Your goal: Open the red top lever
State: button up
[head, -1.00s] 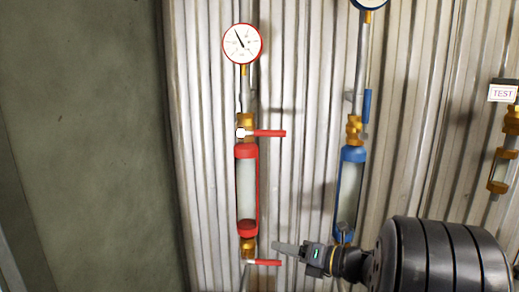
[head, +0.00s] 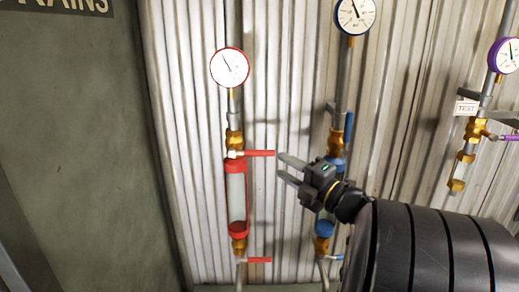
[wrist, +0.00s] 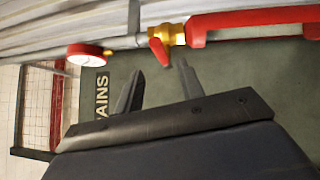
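The red top lever (head: 260,153) sticks out level to the right from a brass valve (head: 234,142) above the red-capped sight glass (head: 236,197). In the wrist view the lever (wrist: 160,53) hangs from its brass valve (wrist: 171,34), just beyond the space between my fingertips. My gripper (head: 280,166) is open and empty. Its fingertips are just right of the lever's free end in the head view, with a small gap in the picture. Contact does not show. The two fingers also show in the wrist view (wrist: 160,68).
A red lower lever (head: 259,260) sits below the sight glass. A red-rimmed gauge (head: 229,67) is above it. The blue pipe assembly (head: 335,160) stands close behind my gripper, partly hidden. A purple-rimmed gauge (head: 504,55) is at right. Corrugated wall (head: 185,120) lies behind.

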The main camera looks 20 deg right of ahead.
aim_at(264, 155)
jog(key=p+x, duration=0.1)
jog(key=x, duration=0.7)
jog(key=shift+w+a+p, duration=0.15)
jog(key=shift+w+p, duration=0.15)
jog(key=shift+w, duration=0.05)
grip_shut()
